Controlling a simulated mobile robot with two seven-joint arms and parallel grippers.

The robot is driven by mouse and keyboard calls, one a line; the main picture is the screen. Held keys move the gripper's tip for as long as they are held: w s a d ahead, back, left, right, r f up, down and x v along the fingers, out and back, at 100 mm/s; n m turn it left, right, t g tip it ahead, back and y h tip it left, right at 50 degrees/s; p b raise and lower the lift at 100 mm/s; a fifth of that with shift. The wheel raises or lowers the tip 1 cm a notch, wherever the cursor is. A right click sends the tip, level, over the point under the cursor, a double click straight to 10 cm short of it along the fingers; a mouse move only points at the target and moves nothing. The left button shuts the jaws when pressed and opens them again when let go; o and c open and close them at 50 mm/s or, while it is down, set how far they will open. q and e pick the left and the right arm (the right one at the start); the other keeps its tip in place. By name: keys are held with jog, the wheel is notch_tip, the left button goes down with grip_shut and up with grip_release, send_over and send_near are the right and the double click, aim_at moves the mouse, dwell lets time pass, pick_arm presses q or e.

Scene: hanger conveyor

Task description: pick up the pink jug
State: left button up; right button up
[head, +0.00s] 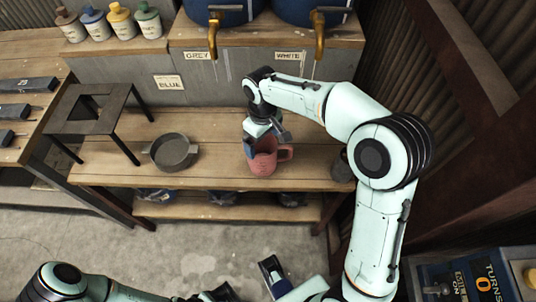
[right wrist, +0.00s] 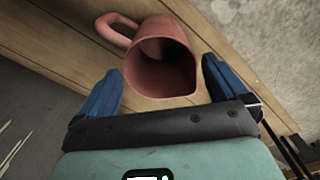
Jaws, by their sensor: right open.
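The pink jug (head: 264,163) stands upright on the wooden bench, its handle to the right in the head view. In the right wrist view the jug (right wrist: 160,64) shows its open mouth, with the handle at upper left. My right gripper (head: 266,138) is open above the jug's rim. In the right wrist view its two blue fingers (right wrist: 162,84) lie on either side of the jug's mouth, with visible gaps.
A grey pan (head: 174,152) and a dark metal stand (head: 88,117) are left of the jug. A dark cup (head: 342,165) is to its right, partly behind my arm. Brass taps (head: 319,42) hang over the bench's back. Bare bench lies between pan and jug.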

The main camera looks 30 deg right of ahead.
jog(key=b, duration=0.1)
send_near(264, 154)
jog(key=s+f, duration=0.1)
jog(key=s+a+f, duration=0.2)
jog(key=shift+s, duration=0.25)
pick_arm(q)
jog(key=shift+w+f, duration=0.25)
jog(key=shift+f, duration=0.25)
pick_arm(e)
jog(key=c, duration=0.7)
jog(key=shift+r, duration=0.1)
notch_tip(264, 154, up, 20)
jog(key=p, duration=0.4)
pick_arm(q)
notch_tip(264, 154, up, 9)
jog(key=w+p, duration=0.1)
jog(key=p, duration=0.4)
jog(key=shift+w+r, duration=0.2)
jog(key=shift+w, duration=0.2)
pick_arm(e)
jog(key=w+a+f+m, duration=0.1)
jog(key=a+f, duration=0.1)
jog(key=f, duration=0.6)
jog(key=w+a+f+m, duration=0.2)
jog(key=a+f, duration=0.1)
jog(key=f, duration=0.5)
